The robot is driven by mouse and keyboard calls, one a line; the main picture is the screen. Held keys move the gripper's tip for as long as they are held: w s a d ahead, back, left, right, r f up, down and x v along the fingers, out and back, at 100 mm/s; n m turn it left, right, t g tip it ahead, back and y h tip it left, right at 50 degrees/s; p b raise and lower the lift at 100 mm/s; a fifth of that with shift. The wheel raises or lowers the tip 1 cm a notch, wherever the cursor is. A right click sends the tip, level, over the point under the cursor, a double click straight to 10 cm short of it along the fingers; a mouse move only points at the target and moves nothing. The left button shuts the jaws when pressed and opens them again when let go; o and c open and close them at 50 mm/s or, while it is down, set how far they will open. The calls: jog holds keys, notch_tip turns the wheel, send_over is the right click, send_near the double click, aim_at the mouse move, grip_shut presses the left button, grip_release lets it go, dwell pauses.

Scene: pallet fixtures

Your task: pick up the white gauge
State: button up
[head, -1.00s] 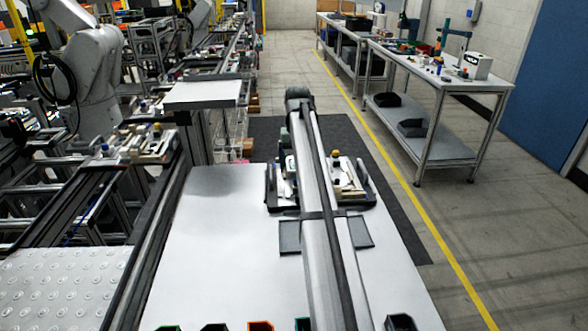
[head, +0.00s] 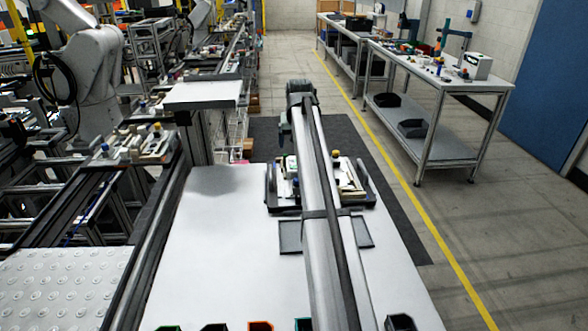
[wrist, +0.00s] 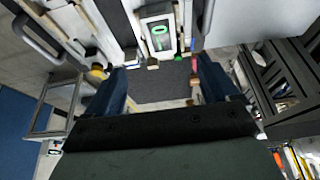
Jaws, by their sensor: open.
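The white gauge (wrist: 158,32) shows in the wrist view at the top middle, with a dark face and green lit marks. It sits in the pallet fixture (head: 284,208), a dark-edged tray with handles on the white table. In the head view the gauge (head: 291,165) is a small white and green block just left of my arm, partly hidden by it. My gripper (wrist: 160,85) is open, with its two blue fingers apart and nothing between them. The gauge lies beyond the fingertips. In the head view my arm hides the fingers.
Yellow-topped parts (head: 336,154) stand in the same fixture. A flat dark plate (head: 290,236) lies in front of it, partly behind my arm. Several small bins (head: 260,326) line the table's front edge. The white table (head: 220,260) is clear left of my arm.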

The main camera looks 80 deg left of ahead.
aim_at(294, 164)
jog(key=x, duration=1.2)
jog(key=shift+s+f, duration=0.1)
jog(key=shift+f, duration=0.25)
jog(key=shift+c, duration=0.3)
jog(key=c, duration=1.3)
jog(key=shift+r, duration=0.15)
